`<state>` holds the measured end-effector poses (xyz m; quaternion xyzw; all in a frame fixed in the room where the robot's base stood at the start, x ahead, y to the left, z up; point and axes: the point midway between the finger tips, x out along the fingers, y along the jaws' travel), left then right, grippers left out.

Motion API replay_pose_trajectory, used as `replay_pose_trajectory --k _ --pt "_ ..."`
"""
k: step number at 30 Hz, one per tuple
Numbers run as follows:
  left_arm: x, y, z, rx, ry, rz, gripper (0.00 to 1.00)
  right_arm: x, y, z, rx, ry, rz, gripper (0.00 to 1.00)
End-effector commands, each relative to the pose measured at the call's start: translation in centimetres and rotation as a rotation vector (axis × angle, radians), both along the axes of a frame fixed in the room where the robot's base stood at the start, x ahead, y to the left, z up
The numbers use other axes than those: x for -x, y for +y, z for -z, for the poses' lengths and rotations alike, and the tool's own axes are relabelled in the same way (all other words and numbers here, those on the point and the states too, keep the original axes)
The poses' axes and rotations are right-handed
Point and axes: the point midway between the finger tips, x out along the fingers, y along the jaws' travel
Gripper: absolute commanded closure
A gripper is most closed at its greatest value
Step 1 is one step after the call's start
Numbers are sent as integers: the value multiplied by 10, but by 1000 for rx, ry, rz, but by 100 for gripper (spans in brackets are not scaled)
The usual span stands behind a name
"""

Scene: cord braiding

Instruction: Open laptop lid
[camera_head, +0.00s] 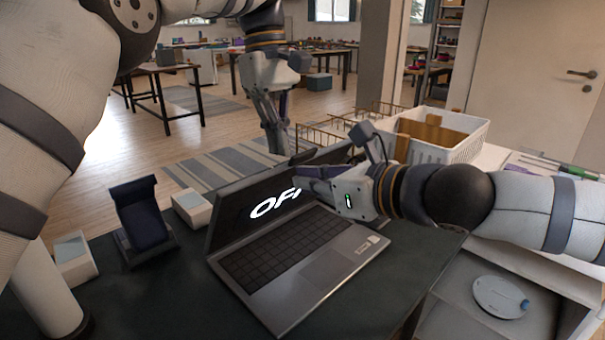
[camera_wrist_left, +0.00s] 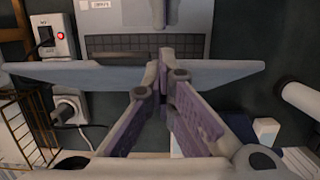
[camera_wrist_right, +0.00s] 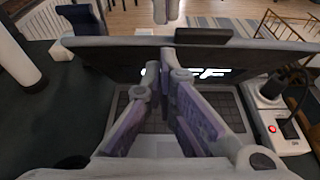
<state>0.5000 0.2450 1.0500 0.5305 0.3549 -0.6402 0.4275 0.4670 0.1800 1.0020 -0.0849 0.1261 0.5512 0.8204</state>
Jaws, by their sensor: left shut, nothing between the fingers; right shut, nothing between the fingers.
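The grey laptop (camera_head: 325,268) stands on the dark table with its lid (camera_head: 232,222) raised, standing steeply above the keyboard. The screen reads "OFF", partly hidden by my right gripper. My left gripper (camera_head: 278,146) is shut and empty, pointing down behind the lid. In the left wrist view its fingertips (camera_wrist_left: 165,58) overlap the lid's top edge, with the keyboard (camera_wrist_left: 120,45) beyond. My right gripper (camera_head: 302,178) is shut and empty, in front of the lid's right part. In the right wrist view its fingertips (camera_wrist_right: 167,62) are close to the lid (camera_wrist_right: 105,58); contact is unclear.
A dark blue stand (camera_head: 143,218) and a white box (camera_head: 191,207) are left of the laptop. A white crate (camera_head: 440,150) and wire racks (camera_head: 322,137) stand behind at right. A socket with a red light (camera_wrist_right: 285,128) is beside the laptop.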

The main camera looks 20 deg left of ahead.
Motion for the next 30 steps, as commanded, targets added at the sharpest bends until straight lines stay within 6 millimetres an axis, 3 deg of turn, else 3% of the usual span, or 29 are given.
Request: replay_pose_trajectory --k 5,27,28,30 --pt "0 0 -1 0 -1 0 100 -5 12 -7 2 0 0 100" --pt "0 -1 0 2 3 2 100 -10 26 -18 -3 -1 -2 100" --pt "0 -2 1 3 3 2 99 -10 26 -19 -3 -1 -2 100" --pt "1 -2 1 4 4 3 84 -10 27 -19 -4 -2 -3 100"
